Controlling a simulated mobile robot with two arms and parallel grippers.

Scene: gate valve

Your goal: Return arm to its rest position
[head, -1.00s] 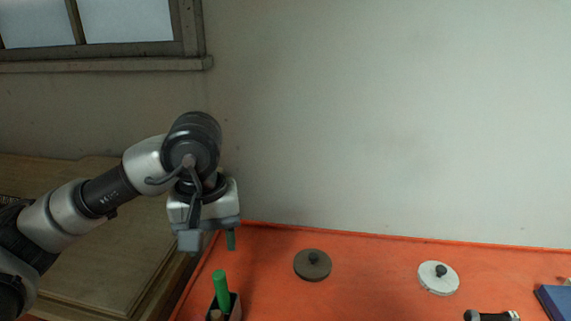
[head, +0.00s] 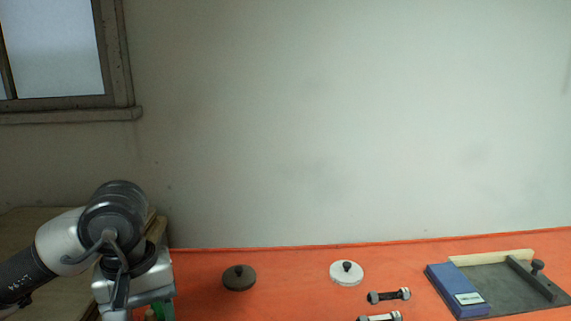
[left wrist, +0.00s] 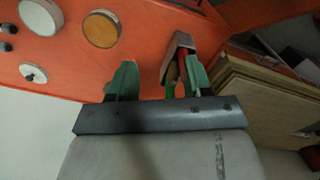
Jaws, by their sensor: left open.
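My left gripper (head: 142,306) is low at the left edge of the orange table in the head view, its jaws pointing down and partly cut off by the frame's bottom. In the left wrist view its two green fingers (left wrist: 160,80) stand apart and nothing is held between them. A small box (left wrist: 180,45) with red and green items shows past the fingers, near the right finger. My right gripper is not in view. I cannot make out a gate valve as such.
The orange table (head: 290,300) carries a brown disc (head: 239,280), a white disc (head: 347,275), small dumbbell-shaped parts (head: 388,296), a blue box (head: 455,290) and a grey plate (head: 528,287). Wooden furniture (head: 25,228) stands at the left. The wall space above the table is clear.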

